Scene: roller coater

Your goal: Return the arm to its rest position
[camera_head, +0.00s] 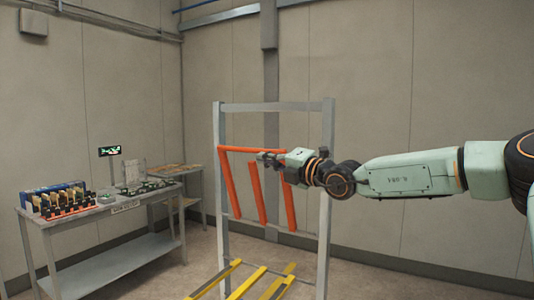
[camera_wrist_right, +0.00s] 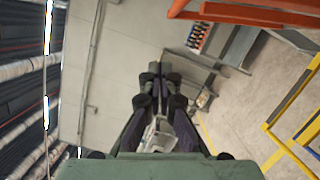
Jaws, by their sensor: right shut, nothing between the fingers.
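My right arm (camera_head: 410,174) comes in from the right edge in the head view and stretches to the left at mid height. My right gripper (camera_head: 264,158) is at its far end, in front of the orange bars of a grey metal frame in the picture. I cannot tell whether it touches them. In the right wrist view the two dark fingers of the gripper (camera_wrist_right: 159,78) are together, with nothing seen between them. My left arm and left gripper are not in view.
The grey frame (camera_head: 328,200) carries orange bars (camera_head: 229,185), with yellow bars (camera_head: 245,285) low at its foot. A table (camera_head: 110,220) with several small parts and a little display (camera_head: 109,151) stands at the left. The floor and wall right of the frame look clear.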

